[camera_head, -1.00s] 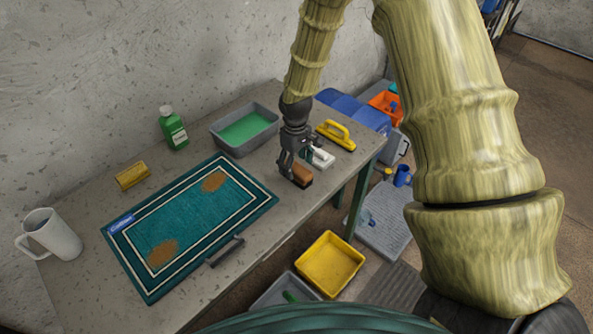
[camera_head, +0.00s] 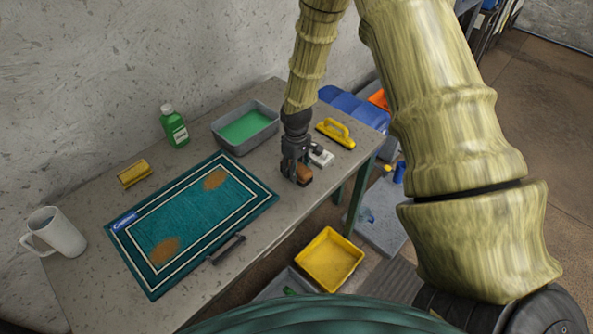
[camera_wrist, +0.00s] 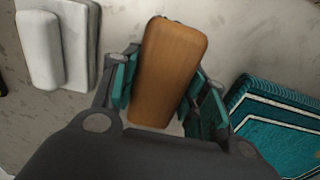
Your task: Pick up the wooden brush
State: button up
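The wooden brush (camera_wrist: 168,70) has a plain brown back that fills the upper middle of the wrist view. In the head view the brush (camera_head: 303,175) lies on the table near its front right edge, partly hidden by my gripper. My gripper (camera_head: 296,168) is right over it, pointing down. In the wrist view the teal finger pads of my gripper (camera_wrist: 162,95) stand on both sides of the brush. A narrow gap shows at the right pad, and the left pad is very close to the wood. The bristles are hidden.
The teal rug (camera_head: 190,222) lies left of the brush. A white-and-grey brush (camera_head: 321,157) and a yellow-handled brush (camera_head: 336,133) are close behind. A grey tub of green liquid (camera_head: 219,137) stands further back. A yellow bin (camera_head: 330,260) is below the table edge.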

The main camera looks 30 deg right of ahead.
jog(key=shift+c, duration=0.4)
jog(key=shift+r, duration=0.15)
jog(key=shift+r+b, duration=0.95)
jog(key=shift+r, duration=0.35)
jog(key=shift+s+r, duration=0.15)
jog(key=shift+r, duration=0.1)
jog(key=s+a+r+b, duration=0.1)
jog(key=s+a+b, duration=0.2)
jog(key=s, duration=1.2)
jog(key=shift+s+a+r+b, duration=0.2)
jog(key=shift+r+b, duration=0.1)
jog(key=shift+b, duration=0.8)
jog(key=o, duration=0.4)
jog(key=c, duration=0.4)
